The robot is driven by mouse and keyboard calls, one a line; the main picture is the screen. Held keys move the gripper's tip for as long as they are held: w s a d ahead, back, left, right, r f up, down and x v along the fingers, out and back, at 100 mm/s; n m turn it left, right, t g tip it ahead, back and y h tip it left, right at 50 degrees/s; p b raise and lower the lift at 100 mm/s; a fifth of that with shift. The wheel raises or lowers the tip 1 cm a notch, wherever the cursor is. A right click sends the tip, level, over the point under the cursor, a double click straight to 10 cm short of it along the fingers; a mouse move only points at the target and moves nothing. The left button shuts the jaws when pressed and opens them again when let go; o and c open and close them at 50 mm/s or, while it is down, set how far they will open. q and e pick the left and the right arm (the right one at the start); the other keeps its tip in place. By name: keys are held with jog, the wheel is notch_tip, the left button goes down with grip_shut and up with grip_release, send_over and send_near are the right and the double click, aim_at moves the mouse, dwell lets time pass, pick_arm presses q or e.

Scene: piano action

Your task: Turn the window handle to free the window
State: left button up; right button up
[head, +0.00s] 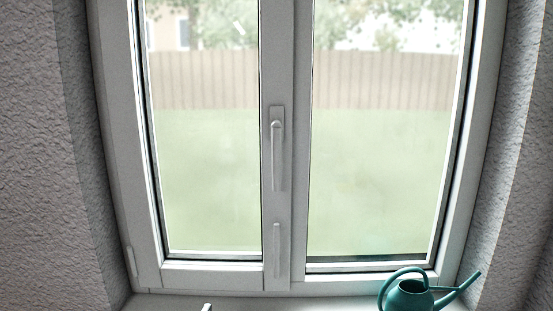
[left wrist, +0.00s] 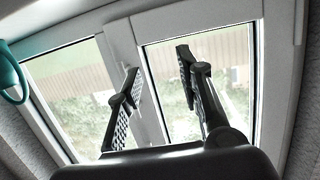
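The window handle (head: 276,155) is a slim light-grey lever on the middle upright of the window, and it points straight down from its pivot. The window (head: 152,273) has two glazed panes and looks shut. In the left wrist view my left gripper (left wrist: 157,60) has its two dark fingers spread apart, with nothing between them. The window frame (left wrist: 190,18) and panes lie beyond the fingers, tilted in the picture. I cannot make out the handle in that view. My right gripper is in neither view.
A teal watering can (head: 408,296) stands on the sill (head: 310,303) at the lower right; part of it shows in the left wrist view (left wrist: 10,75). A slim vertical strip (head: 276,250) sits below the handle. A small grey tip shows at the bottom edge.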

pick_arm(q)
jog(key=d+r+t+h, duration=0.1)
jog(key=d+r+t, duration=0.3)
jog(key=r, duration=0.8)
jog(key=m+t+h, duration=0.1)
jog(key=t+h, duration=0.1)
jog(key=t, duration=0.1)
send_near(276, 159)
jog(key=shift+g, duration=0.3)
jog(key=p+x, duration=0.1)
jog(key=x, duration=0.2)
jog(key=p+x, duration=0.2)
jog(key=x, duration=0.1)
jog(key=p+x, duration=0.2)
jog(key=x, duration=0.1)
jog(key=shift+r, duration=0.4)
jog(key=shift+w+r+p, duration=0.15)
jog(key=shift+w+p, duration=0.3)
jog(key=shift+w, duration=0.3)
grip_shut()
jog(key=shift+d, duration=0.1)
